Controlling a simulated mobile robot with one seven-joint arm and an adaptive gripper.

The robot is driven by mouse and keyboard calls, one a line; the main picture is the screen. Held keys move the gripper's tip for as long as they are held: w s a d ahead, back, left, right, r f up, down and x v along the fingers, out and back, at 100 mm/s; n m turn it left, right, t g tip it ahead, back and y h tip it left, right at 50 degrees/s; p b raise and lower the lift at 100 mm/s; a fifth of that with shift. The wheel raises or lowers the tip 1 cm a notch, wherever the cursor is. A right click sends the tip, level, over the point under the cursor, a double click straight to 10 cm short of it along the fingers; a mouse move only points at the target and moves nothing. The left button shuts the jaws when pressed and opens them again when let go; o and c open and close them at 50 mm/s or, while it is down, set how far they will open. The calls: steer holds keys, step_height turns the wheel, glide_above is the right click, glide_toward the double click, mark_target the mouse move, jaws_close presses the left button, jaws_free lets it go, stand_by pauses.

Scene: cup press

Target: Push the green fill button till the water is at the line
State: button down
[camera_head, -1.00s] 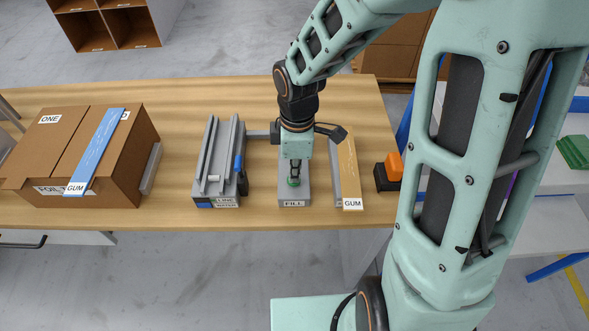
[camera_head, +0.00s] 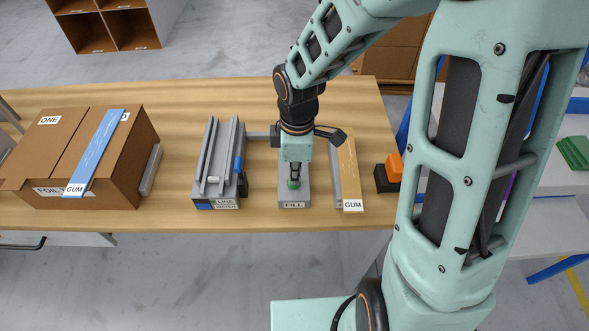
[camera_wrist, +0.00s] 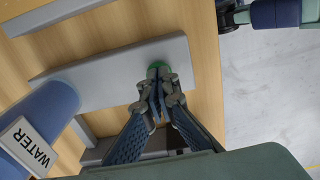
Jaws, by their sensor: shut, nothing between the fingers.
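The green fill button (camera_head: 293,184) sits on a grey block (camera_head: 295,197) labelled FILL. My gripper (camera_head: 295,172) points down over it, shut and empty, with its fingertips at the button. In the wrist view the closed fingertips (camera_wrist: 155,82) cover part of the green button (camera_wrist: 158,65); whether it is pressed down cannot be told. The grey water unit (camera_head: 218,165), labelled LINE and WATER, stands to the left with blue at its lower front corner. The exact water level against the line is too small to tell.
A cardboard box (camera_head: 85,150) with a blue GUM strip (camera_head: 97,150) stands at left. A tan GUM strip (camera_head: 349,172) lies just right of the fill block. An orange and black item (camera_head: 389,172) sits near the right table edge. The table (camera_head: 178,160) between box and water unit is clear.

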steer(key=shift+r, duration=0.1)
stand_by(0.8)
steer(key=shift+r+p, duration=0.35)
steer(key=shift+p, duration=0.05)
step_height(320, 180, up, 13)
steer(key=p, duration=0.3)
steer(key=shift+s+d+p, duration=0.15)
steer(key=shift+s+p, duration=0.05)
steer(key=shift+p, duration=0.15)
steer(key=shift+r, duration=0.1)
steer(key=shift+w+a+r+h+p, duration=0.3)
steer(key=shift+a+r+p, duration=0.25)
steer(key=shift+a+r, duration=0.25)
steer(key=shift+d, duration=0.15)
steer(key=f, duration=1.4)
steer(key=shift+d, duration=0.25)
